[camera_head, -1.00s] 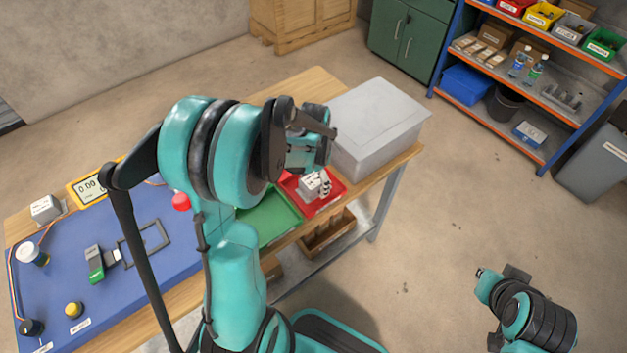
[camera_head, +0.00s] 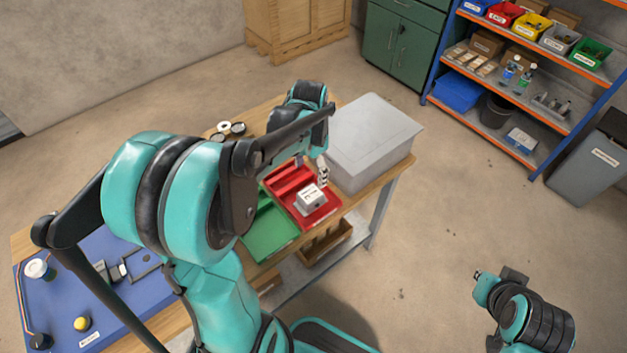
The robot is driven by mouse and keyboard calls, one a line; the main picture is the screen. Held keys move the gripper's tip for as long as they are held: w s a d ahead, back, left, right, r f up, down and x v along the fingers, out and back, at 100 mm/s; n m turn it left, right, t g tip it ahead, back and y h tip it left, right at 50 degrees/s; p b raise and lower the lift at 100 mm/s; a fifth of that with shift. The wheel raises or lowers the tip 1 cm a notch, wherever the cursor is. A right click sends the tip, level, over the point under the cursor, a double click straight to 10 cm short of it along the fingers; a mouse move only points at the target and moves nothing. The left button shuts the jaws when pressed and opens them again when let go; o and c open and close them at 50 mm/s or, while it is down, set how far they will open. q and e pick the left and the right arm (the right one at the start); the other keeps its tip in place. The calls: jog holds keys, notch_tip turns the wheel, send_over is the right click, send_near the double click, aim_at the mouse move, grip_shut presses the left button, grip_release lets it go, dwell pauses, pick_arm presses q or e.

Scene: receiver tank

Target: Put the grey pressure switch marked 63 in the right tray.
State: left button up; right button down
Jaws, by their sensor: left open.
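A light grey block-shaped switch (camera_head: 311,198) with a dark-marked label lies in the red tray (camera_head: 329,213), the right one of two trays. The number on it is too small to read. The green tray (camera_head: 272,236) is beside it on the left, partly hidden by my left arm. My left gripper (camera_head: 311,167) is open, with its fingers pointing down just above and behind the switch; I see a gap between them and nothing held. My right gripper (camera_head: 479,276) is small at the lower right, over the floor, far from the trays; its fingers cannot be made out.
A large grey box (camera_head: 372,140) stands on the bench right behind the red tray. Several round parts (camera_head: 226,129) lie at the back of the bench. The blue mat (camera_head: 62,290) with a yellow knob is at left, partly covered by my arm. A wooden crate (camera_head: 326,243) is below.

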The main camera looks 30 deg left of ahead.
pick_arm(q)
jog(key=s+d+r+n+t, duration=0.4)
jog(key=s+d+t, duration=0.3)
jog(key=s+d, duration=0.3)
jog(key=shift+d+v, duration=0.2)
jog(key=shift+v, duration=0.8)
jog(key=shift+w+r, duration=0.1)
